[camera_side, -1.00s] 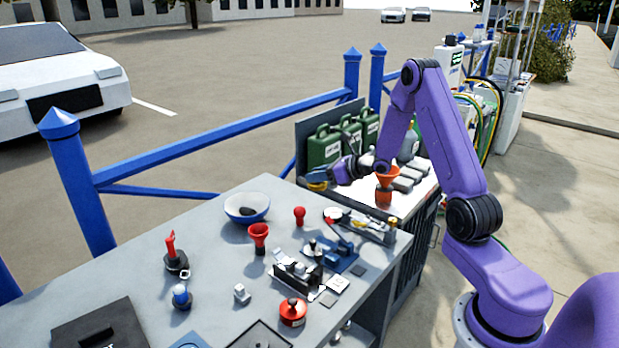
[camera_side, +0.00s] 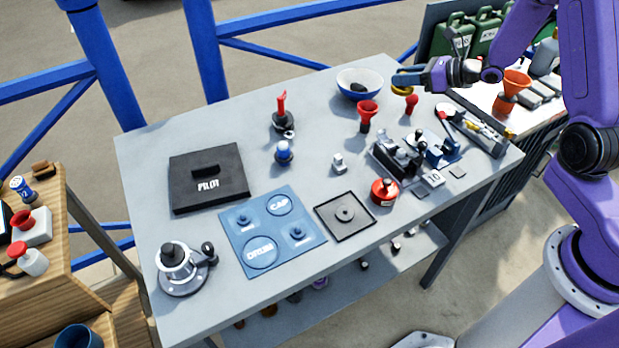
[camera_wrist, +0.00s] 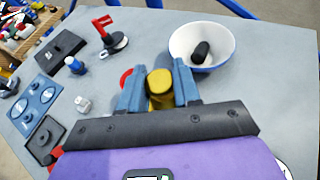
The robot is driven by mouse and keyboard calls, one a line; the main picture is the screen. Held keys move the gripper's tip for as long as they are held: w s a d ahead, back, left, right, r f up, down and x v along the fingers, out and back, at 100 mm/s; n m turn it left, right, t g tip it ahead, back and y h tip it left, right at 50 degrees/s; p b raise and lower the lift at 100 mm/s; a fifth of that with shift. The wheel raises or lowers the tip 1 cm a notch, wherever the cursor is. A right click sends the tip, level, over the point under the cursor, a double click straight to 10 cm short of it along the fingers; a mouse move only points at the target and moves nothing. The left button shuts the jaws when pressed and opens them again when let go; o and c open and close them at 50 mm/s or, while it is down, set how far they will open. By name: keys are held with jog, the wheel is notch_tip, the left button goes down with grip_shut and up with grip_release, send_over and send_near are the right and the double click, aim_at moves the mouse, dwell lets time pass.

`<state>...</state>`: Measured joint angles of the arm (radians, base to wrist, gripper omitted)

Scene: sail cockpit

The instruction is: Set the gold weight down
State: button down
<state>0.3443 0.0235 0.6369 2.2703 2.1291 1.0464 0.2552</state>
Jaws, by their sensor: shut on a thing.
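The gold weight (camera_side: 402,90) is a yellow piece held between the blue fingers of my gripper (camera_side: 402,80), near the back right edge of the grey table (camera_side: 210,142). In the wrist view the gold weight (camera_wrist: 160,90) sits upright between the two fingers (camera_wrist: 160,88), which press on its sides. It appears to be in the air above the table, but the gap below it is hard to judge. A white and blue bowl (camera_side: 360,77) with a dark lump in it stands just left of the gripper; it also shows in the wrist view (camera_wrist: 222,62).
A blue-and-black mechanism (camera_side: 400,158) and a red round tin (camera_side: 384,191) stand nearer the front.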

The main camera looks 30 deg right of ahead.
jog(key=s+a+f+n+g+y, duration=0.1)
jog(key=s+a+n+g+y, duration=0.15)
jog(key=a, duration=0.75)
jog(key=s+a+f+n+g+y, duration=0.1)
jog(key=s+a+n+g, duration=0.15)
jog(key=a, duration=0.85)
jog(key=s+a+f+n+g+y, duration=0.1)
jog(key=a+f+n+g+y, duration=0.15)
jog(key=a, duration=0.75)
jog(key=shift+n, duration=0.35)
jog(key=shift+f, duration=3.4)
jog(key=c, duration=0.8)
grip_release()
jog(key=shift+f, duration=0.15)
jog(key=shift+s+d+r, duration=0.1)
jog(key=shift+d+r, duration=0.05)
jog(key=shift+r, duration=0.05)
jog(key=v, duration=1.1)
jog(key=shift+s+d+r, duration=0.1)
jog(key=shift+s+d, duration=0.15)
